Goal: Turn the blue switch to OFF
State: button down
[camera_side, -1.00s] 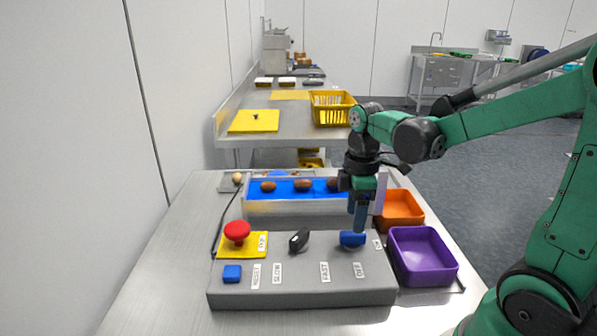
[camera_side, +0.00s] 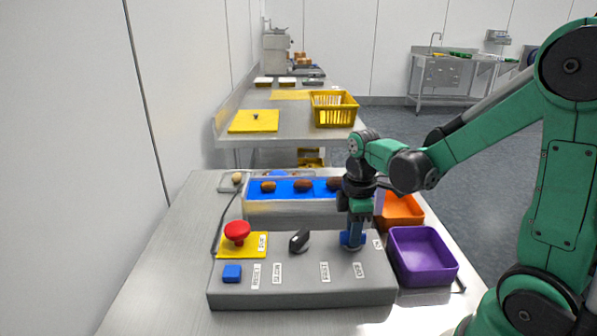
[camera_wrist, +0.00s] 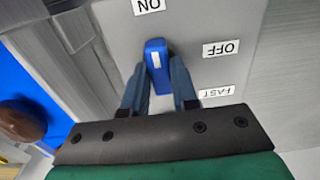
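The blue switch (camera_side: 352,239) is on the right part of the grey control box (camera_side: 300,292). In the wrist view the switch (camera_wrist: 157,66) is a narrow blue handle with a white mark near its upper end. That end points roughly at the ON label (camera_wrist: 148,5); the OFF label (camera_wrist: 221,48) is to its right. My gripper (camera_side: 354,243) is down at the switch. In the wrist view my gripper's fingers (camera_wrist: 158,85) stand one on each side of the handle. Whether they press on it or leave a small gap I cannot tell.
On the box are a black knob (camera_side: 299,240), a red mushroom button (camera_side: 237,233) and a blue button (camera_side: 232,273). A blue belt (camera_side: 285,189) with brown dates lies behind. A purple bin (camera_side: 423,256) and an orange bin (camera_side: 402,210) stand to the right.

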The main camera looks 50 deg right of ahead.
jog(key=shift+m, duration=0.3)
jog(key=m, duration=1.3)
jog(key=shift+m, duration=2.1)
jog(key=c, duration=0.7)
grip_release()
